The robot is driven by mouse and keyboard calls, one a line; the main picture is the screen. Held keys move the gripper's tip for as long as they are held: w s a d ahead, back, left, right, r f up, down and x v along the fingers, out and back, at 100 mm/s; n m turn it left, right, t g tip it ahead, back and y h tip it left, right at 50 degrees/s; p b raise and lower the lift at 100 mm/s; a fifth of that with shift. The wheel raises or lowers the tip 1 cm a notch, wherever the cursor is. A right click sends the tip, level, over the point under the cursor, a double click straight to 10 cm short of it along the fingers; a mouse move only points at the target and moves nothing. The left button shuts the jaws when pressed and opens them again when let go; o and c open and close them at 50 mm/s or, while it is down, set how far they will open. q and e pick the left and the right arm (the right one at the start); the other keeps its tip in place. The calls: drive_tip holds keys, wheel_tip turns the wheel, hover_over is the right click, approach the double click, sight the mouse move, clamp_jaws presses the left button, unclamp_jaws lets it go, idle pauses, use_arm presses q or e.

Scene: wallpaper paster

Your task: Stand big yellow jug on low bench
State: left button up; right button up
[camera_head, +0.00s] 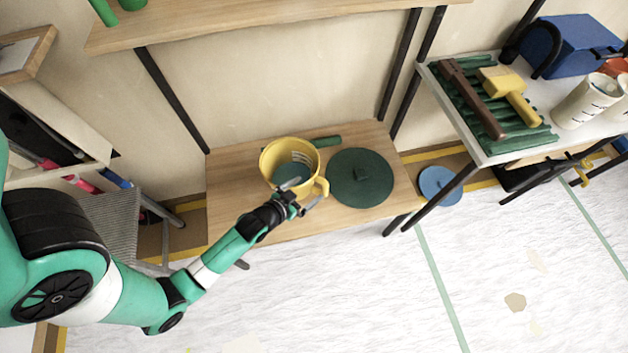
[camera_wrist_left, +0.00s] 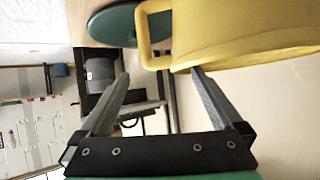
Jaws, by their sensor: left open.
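The big yellow jug (camera_head: 271,175) appears upright on the low wooden bench (camera_head: 232,190), left of a dark green disc (camera_head: 360,178). Its mouth faces up, and its handle points to the front right. My left gripper (camera_head: 301,194) is open at the jug's front, close to the handle. In the left wrist view the jug body (camera_wrist_left: 245,38) and its handle (camera_wrist_left: 147,38) lie past the tips of the spread fingers (camera_wrist_left: 160,76). Nothing is clamped between them. Whether a finger touches the jug, I cannot tell. My right gripper is not in view.
A wooden shelf (camera_head: 270,22) runs above the bench, with black posts at both sides. A green cylinder (camera_head: 326,142) lies behind the jug. A grey step stool (camera_head: 110,222) stands left. At right, a white table (camera_head: 545,100) holds a mallet and mugs. The floor in front is mostly clear.

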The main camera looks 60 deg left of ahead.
use_arm(q)
drive_tip(key=p+v, duration=0.1)
drive_tip(key=v, duration=0.5)
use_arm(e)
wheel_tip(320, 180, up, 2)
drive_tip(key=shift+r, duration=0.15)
use_arm(q)
drive_tip(key=shift+r, duration=0.1)
